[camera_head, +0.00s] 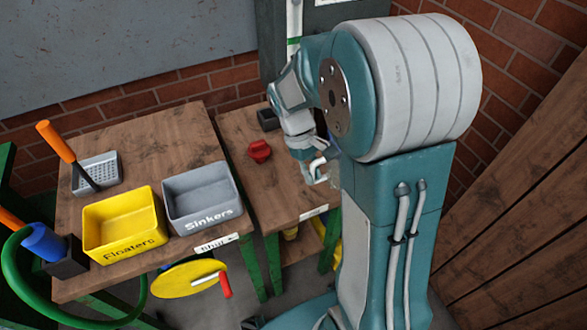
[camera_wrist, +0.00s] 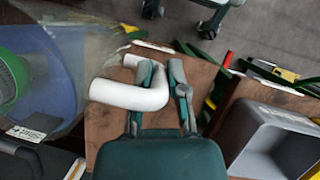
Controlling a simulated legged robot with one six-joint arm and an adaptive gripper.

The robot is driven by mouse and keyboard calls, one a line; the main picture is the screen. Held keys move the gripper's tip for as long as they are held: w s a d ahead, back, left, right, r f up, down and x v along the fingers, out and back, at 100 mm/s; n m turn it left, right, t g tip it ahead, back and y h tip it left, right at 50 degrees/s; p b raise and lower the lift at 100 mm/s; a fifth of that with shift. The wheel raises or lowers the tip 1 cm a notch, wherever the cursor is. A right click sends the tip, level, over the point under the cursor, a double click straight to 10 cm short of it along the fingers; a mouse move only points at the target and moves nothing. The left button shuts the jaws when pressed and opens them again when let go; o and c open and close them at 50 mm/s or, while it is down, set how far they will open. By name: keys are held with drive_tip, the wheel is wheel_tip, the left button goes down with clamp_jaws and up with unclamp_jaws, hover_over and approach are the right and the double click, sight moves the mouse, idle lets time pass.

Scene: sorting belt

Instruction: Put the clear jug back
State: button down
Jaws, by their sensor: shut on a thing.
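My gripper (camera_wrist: 166,78) is shut on a bent white handle (camera_wrist: 128,94) in the wrist view. The handle joins the clear jug (camera_wrist: 100,38), whose see-through body fills the left of that view, with blue and green showing in or through it. In the head view my gripper (camera_head: 316,172) is over the right-hand wooden table (camera_head: 282,203), with the white handle at its fingers. The jug's body is mostly hidden there behind my arm. I cannot tell whether the jug touches the table.
A red knob-like object (camera_head: 259,151) and a dark block (camera_head: 268,119) are on the same table. The left table (camera_head: 140,147) bears a yellow Floaters bin (camera_head: 123,243), a grey Sinkers bin (camera_head: 205,219) and a perforated grey tray (camera_head: 103,180). A brick wall stands behind.

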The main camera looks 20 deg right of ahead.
drive_tip(key=w+f, duration=0.3)
drive_tip(key=w, duration=0.1)
drive_tip(key=w+f, duration=0.3)
drive_tip(key=w, duration=0.2)
drive_tip(key=w+f, duration=0.3)
drive_tip(key=w, duration=0.1)
drive_tip(key=shift+w+d+f, duration=0.3)
drive_tip(key=shift+w+a+f, duration=0.1)
drive_tip(key=shift+a+f, duration=0.05)
drive_tip(key=shift+f, duration=0.7)
drive_tip(key=shift+w+a+f, duration=0.1)
drive_tip(key=shift+f, duration=0.75)
drive_tip(key=shift+s+d+f, duration=0.1)
drive_tip(key=c, duration=0.7)
unclamp_jaws()
drive_tip(key=shift+o, duration=0.2)
